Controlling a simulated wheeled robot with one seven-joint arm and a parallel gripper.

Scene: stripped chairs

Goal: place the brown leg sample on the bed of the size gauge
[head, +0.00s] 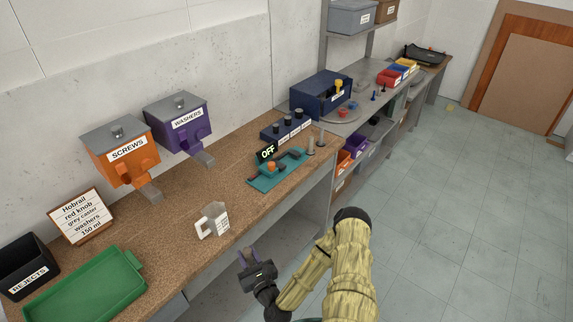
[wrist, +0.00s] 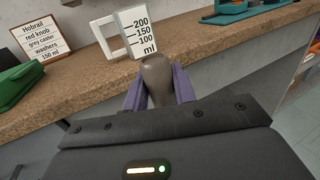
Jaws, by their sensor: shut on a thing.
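The brown leg sample (wrist: 157,78), a grey-brown piece with a rounded end, is between the purple fingers of my gripper (wrist: 159,85) in the wrist view. My gripper (head: 250,256) is shut on it, in front of the bench's front edge in the head view; the sample is hard to make out there. A teal device (head: 262,183) with a display reading OFF (head: 267,151) stands farther along the bench and looks like the size gauge. An orange knob (head: 271,166) and dark parts show on it. Its teal edge also shows in the wrist view (wrist: 235,17).
A white measuring jug (head: 212,221) stands on the bench near my gripper. A green tray (head: 90,290), a REJECTS bin (head: 27,267) and a sign (head: 80,216) are at left. Screws (head: 122,150) and washers (head: 180,122) dispensers line the wall.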

